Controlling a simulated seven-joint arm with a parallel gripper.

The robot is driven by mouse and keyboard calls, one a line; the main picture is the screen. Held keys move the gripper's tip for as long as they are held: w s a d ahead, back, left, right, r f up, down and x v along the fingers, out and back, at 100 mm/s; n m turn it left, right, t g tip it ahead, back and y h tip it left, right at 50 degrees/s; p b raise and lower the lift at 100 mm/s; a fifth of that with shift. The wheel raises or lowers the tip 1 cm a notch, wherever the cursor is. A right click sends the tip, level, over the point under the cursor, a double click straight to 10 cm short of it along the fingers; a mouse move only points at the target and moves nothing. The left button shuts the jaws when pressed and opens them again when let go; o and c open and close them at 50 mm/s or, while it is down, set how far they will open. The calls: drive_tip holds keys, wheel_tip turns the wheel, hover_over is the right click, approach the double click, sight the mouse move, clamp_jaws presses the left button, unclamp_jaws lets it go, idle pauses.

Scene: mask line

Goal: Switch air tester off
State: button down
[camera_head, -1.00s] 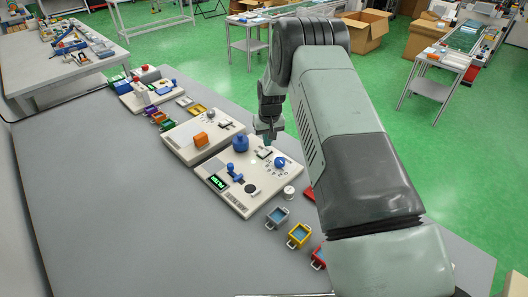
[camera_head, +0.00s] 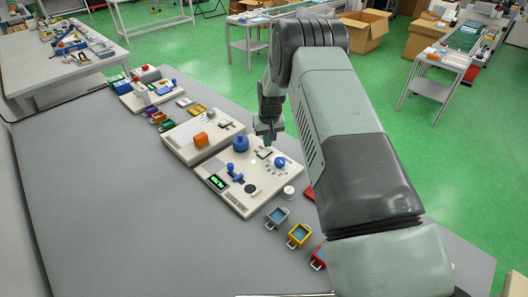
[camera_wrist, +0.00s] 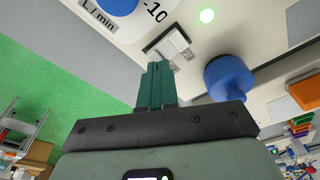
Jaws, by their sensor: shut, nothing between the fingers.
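The air tester (camera_head: 232,197) is a pale panel with a lit green display (camera_head: 217,182), a blue lever (camera_head: 235,173), a tall blue knob (camera_head: 240,144) and a blue dial (camera_head: 280,162). In the wrist view the dial (camera_wrist: 118,5) is marked "L/min" and "-10". A small rocker switch (camera_wrist: 172,43) sits beside it, and a round lamp (camera_wrist: 207,16) glows pale green. My gripper (camera_wrist: 160,66) is shut and empty, its teal fingertips right at the switch's near edge. I cannot tell whether they touch. The tall blue knob (camera_wrist: 230,78) stands close to the right of the fingers.
A second panel with an orange block (camera_head: 201,139) lies behind the tester. Grey (camera_head: 277,217), yellow (camera_head: 299,235) and red (camera_head: 319,256) bins and a white round piece (camera_head: 289,192) sit in front. The grey table is clear on the left.

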drive_tip(key=shift+f, duration=0.75)
drive_tip(key=shift+r, duration=3.55)
drive_tip(key=s+d+r+t, duration=0.15)
drive_tip(key=s+r, duration=0.35)
drive_tip(key=r, duration=0.5)
drive_tip(key=s+d+r+m, duration=0.1)
drive_tip(key=s+d+r, duration=0.1)
drive_tip(key=s+r, duration=0.5)
drive_tip(key=s+d+r, duration=0.2)
drive_tip(key=s+r, duration=0.1)
drive_tip(key=r, duration=0.9)
drive_tip(key=s+d+r+t, duration=0.1)
drive_tip(key=s+d+r, duration=0.1)
drive_tip(key=s, duration=1.1)
drive_tip(key=s+d+r+m+t, duration=0.1)
drive_tip(key=s+r, duration=0.1)
drive_tip(key=s, duration=1.2)
drive_tip(key=shift+s+d+r+m, duration=0.25)
drive_tip(key=shift+s+d+m, duration=0.05)
drive_tip(key=shift+d, duration=0.05)
